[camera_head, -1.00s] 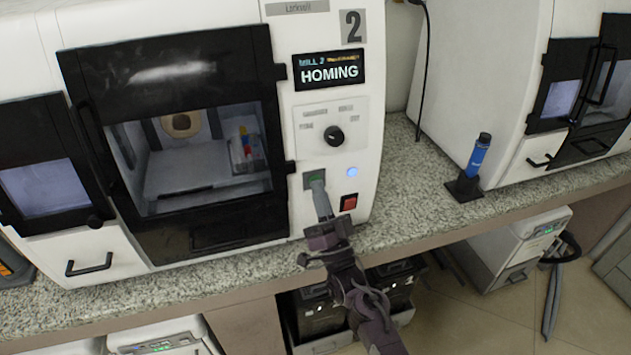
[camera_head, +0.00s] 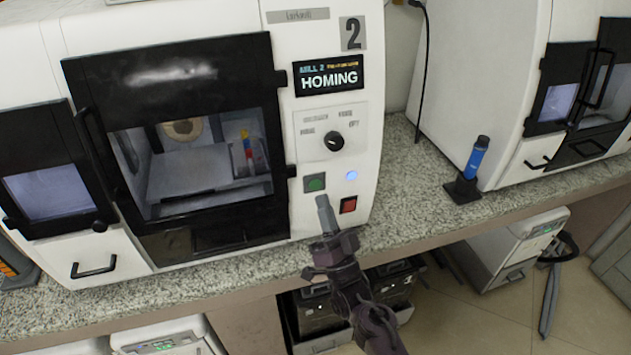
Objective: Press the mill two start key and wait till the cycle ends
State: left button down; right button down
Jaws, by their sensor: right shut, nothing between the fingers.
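Mill two (camera_head: 345,230) is the white machine marked with a grey 2. Its display (camera_head: 328,75) reads HOMING. Its green start key (camera_head: 315,182) sits in a dark square plate at the lower right of the door. A red key (camera_head: 348,205) is below and right of it, and a small light (camera_head: 351,175) glows blue-white. The mill's dark door (camera_head: 180,130) is shut, with a window into the chamber. My right gripper (camera_head: 323,201) is shut and empty, its tip just below the green key and apart from it in the picture. My left gripper is not in view.
A black rotary knob (camera_head: 334,141) is above the keys. A blue cylinder in a black stand (camera_head: 466,188) stands on the speckled counter (camera_head: 415,215) at right. Another white machine (camera_head: 480,80) stands beyond it. Counter between the machines is mostly clear.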

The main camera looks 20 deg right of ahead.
jog(key=s+p, duration=0.1)
jog(key=s, duration=0.2)
jog(key=shift+s+r, duration=0.1)
jog(key=shift+s, duration=0.05)
dwell(0.6)
